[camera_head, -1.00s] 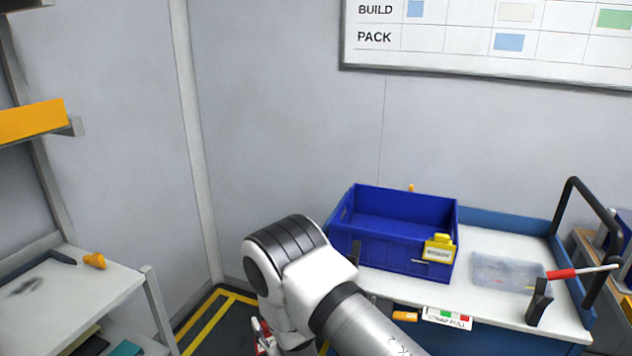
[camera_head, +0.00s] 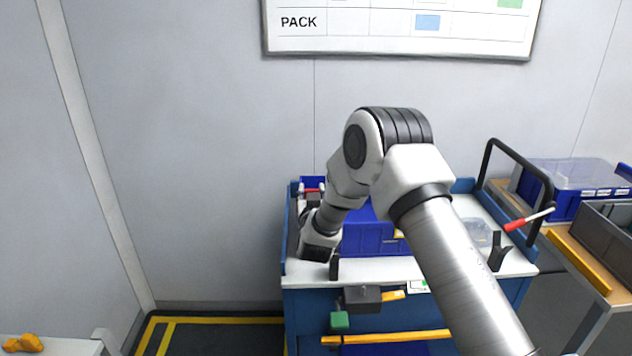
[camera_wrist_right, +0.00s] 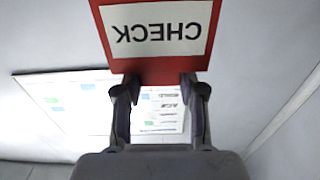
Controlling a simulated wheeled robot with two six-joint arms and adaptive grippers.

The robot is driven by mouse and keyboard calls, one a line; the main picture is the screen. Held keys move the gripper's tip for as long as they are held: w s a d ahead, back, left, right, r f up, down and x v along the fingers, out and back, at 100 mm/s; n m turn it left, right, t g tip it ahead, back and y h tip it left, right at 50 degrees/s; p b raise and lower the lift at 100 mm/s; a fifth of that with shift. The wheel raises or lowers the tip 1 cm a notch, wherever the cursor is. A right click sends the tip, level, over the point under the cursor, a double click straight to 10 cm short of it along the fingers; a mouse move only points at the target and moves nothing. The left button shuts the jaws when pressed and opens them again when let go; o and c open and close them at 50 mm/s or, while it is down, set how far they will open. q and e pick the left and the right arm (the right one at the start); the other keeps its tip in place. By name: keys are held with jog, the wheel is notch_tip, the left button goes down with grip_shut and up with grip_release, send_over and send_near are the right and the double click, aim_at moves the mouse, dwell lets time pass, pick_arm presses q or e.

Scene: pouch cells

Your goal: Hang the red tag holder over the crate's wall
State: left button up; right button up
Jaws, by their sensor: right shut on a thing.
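The blue crate (camera_head: 368,240) stands on the cart top, largely hidden behind my right arm. My right gripper (camera_head: 312,198) is at the crate's left end in the head view, small and partly hidden by my wrist. The red tag holder (camera_wrist_right: 160,70) carries a white card reading CHECK, upside down in the wrist view. The right gripper's fingers (camera_wrist_right: 160,88) are shut on its red edge. A bit of red (camera_head: 309,190) shows at the gripper in the head view. I cannot tell whether the holder touches the crate's wall. My left gripper is out of view.
The white cart top (camera_head: 400,269) has black upright posts at its front edge and a black handle (camera_head: 520,160) at right. A clear tray (camera_head: 478,233) and a red-handled tool (camera_head: 522,222) lie right of the crate. A side bench with bins stands farther right.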

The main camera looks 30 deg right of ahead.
jog(key=shift+w+d+r, duration=0.1)
jog(key=shift+d+r, duration=0.2)
jog(key=shift+d, duration=0.2)
jog(key=shift+d+r, duration=0.25)
jog(key=shift+d, duration=0.2)
jog(key=shift+w+a, duration=0.2)
jog(key=shift+a, duration=0.2)
jog(key=shift+s, duration=0.15)
jog(key=shift+s+d+f+b, duration=0.1)
jog(key=shift+d+f+b, duration=0.05)
jog(key=shift+f+b, duration=1.95)
jog(key=shift+f, duration=0.85)
jog(key=shift+f+b, duration=1.35)
jog(key=shift+f, duration=0.45)
jog(key=o, duration=1)
